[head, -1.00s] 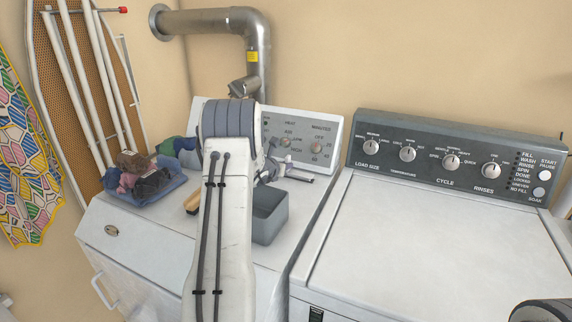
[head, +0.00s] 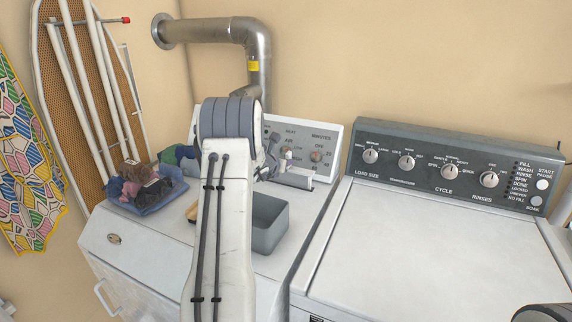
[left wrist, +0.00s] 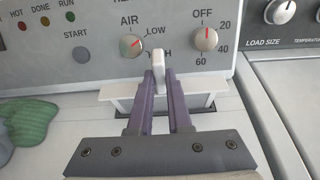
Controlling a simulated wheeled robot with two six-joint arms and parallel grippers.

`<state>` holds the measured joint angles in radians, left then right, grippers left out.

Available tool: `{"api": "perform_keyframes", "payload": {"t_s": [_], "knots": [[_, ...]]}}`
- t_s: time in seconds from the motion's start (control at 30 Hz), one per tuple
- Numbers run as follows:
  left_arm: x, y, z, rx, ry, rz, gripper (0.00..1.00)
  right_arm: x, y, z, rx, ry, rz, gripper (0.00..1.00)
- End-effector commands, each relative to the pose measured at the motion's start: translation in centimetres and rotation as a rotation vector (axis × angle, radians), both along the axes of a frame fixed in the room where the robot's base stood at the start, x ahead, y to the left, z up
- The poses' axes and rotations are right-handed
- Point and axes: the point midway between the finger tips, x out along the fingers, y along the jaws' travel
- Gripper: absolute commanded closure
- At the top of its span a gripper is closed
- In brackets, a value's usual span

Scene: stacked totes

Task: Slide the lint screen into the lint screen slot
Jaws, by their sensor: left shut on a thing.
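My left gripper (left wrist: 159,82) is shut on the upright white handle tab of the lint screen (left wrist: 118,92). Its purple fingers reach forward over the dryer top. The screen's white top bar runs crosswise behind the fingers in the left wrist view. The lint screen slot (left wrist: 188,110) shows as a dark, framed opening just below the bar, partly hidden by the fingers. I cannot tell how far the screen body is in the slot. In the head view the left gripper (head: 273,160) is partly behind my arm, and the screen's pale bar (head: 299,180) extends right of it.
The dryer control panel (head: 325,143) stands close behind the gripper. A grey open bin (head: 270,232) sits in front on the dryer top.

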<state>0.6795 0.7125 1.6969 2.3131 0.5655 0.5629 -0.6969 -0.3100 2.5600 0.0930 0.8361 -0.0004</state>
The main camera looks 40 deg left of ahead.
Motion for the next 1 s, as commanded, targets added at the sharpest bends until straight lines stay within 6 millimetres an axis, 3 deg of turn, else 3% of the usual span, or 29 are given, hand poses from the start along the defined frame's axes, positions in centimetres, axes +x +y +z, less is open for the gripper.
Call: {"api": "perform_keyframes", "payload": {"t_s": [1.0], "knots": [[0.0, 0.0, 4.4, 0.002, -0.003, 0.0, 1.0, 0.0, 0.0, 2.5, 0.0, 0.0, 0.0, 0.5]]}}
